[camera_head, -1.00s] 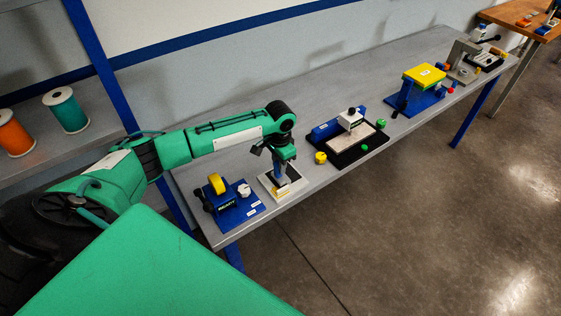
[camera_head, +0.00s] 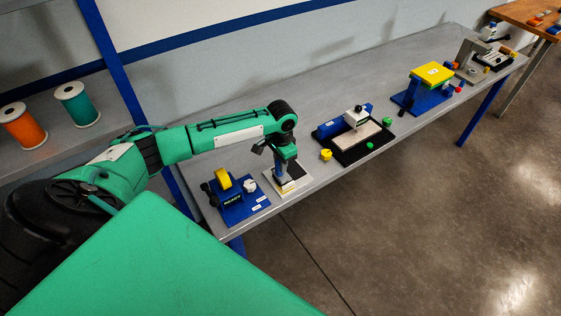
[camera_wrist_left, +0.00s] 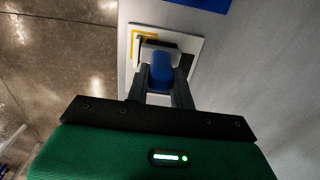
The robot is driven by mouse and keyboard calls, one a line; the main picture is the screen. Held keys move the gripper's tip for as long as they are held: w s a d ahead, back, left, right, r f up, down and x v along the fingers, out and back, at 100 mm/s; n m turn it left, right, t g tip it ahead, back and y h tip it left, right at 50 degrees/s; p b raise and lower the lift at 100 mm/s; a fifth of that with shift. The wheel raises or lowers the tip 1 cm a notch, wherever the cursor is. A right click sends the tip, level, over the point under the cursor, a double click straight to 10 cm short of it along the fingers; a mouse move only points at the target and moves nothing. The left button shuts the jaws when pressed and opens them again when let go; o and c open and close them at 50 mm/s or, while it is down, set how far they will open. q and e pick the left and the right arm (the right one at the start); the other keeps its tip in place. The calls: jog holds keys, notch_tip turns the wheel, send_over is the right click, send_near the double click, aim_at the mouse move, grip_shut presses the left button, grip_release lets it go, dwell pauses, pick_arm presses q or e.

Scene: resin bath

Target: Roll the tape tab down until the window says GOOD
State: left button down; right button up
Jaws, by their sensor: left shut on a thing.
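My left gripper (camera_head: 284,170) points down over a small white plate (camera_head: 299,187) near the front edge of the bench. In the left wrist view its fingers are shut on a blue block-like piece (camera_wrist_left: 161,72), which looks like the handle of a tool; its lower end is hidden. The white plate (camera_wrist_left: 196,48) lies beneath, with a yellow strip (camera_wrist_left: 165,38) along its edge. I cannot single out the tape tab or tell whether the held piece touches the plate. A blue tape stand (camera_head: 243,210) with a yellow roll (camera_head: 222,179) carries a small window (camera_head: 232,200), its text too small to read surely. My right gripper is out of view.
A black tray (camera_head: 372,150) with a white block, a yellow knob (camera_head: 326,155) and a blue stand with a yellow top (camera_head: 432,73) sit farther along the grey bench. Thread spools (camera_head: 77,104) stand on a left shelf. Bare bench lies behind the plate.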

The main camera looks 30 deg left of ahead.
pick_arm(q)
jog(key=shift+w+d, duration=0.1)
jog(key=shift+w, duration=0.15)
jog(key=shift+w+d, duration=0.2)
jog(key=shift+w, duration=0.25)
jog(key=shift+w+d, duration=0.1)
jog(key=shift+w, duration=0.1)
jog(key=shift+w, duration=0.2)
jog(key=shift+s, duration=0.1)
jog(key=shift+s, duration=0.2)
jog(key=shift+s+r+p, duration=0.1)
jog(key=shift+s+p, duration=0.05)
jog(key=shift+p, duration=0.25)
jog(key=shift+s+a+p, duration=0.35)
jog(key=shift+s+p, duration=0.15)
jog(key=shift+s, duration=0.05)
jog(key=shift+s, duration=0.15)
